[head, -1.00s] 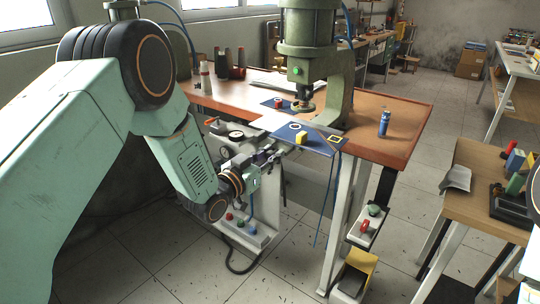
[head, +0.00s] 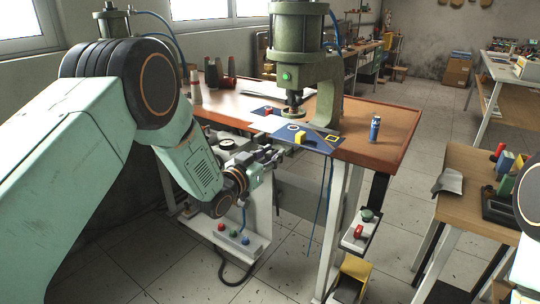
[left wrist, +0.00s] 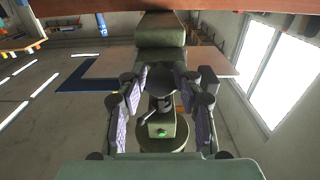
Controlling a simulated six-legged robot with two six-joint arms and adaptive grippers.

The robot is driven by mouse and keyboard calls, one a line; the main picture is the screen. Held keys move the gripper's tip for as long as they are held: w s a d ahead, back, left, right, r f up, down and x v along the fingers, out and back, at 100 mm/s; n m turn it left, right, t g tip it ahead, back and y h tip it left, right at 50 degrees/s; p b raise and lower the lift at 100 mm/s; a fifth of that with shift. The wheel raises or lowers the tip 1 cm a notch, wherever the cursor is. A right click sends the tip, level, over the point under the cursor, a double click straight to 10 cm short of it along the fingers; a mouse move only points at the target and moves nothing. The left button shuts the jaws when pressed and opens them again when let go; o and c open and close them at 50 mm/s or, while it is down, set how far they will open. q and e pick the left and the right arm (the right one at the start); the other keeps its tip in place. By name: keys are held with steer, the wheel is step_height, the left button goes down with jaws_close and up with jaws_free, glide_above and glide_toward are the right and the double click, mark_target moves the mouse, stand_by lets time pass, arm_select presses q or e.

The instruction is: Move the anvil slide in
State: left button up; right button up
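The green press (head: 305,60) stands on the orange table, its ram above a small round anvil part (head: 291,113). A blue plate (head: 322,145) with a white ring, a yellow block (head: 299,137) and a yellow square outline lies at the table's front edge. I cannot tell for sure which part is the anvil slide. My left gripper (head: 268,155) is in front of the table edge, left of the blue plate, apart from it. In the left wrist view the gripper (left wrist: 162,110) has its fingers wide apart with nothing held between them; the press (left wrist: 160,135) shows behind. My right gripper is out of view.
A blue bottle (head: 375,129) stands on the table's right side. Several spools (head: 212,75) stand at the back left. A pedestal with coloured buttons (head: 233,236) is below my left gripper. A wooden side table (head: 478,190) is at the right.

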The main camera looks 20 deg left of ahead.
arm_select(q)
steer(key=shift+o, duration=0.5)
steer(key=shift+s, duration=0.1)
steer(key=shift+s+a, duration=0.2)
steer(key=shift+s, duration=0.05)
steer(key=v, duration=1.1)
steer(key=shift+s, duration=0.1)
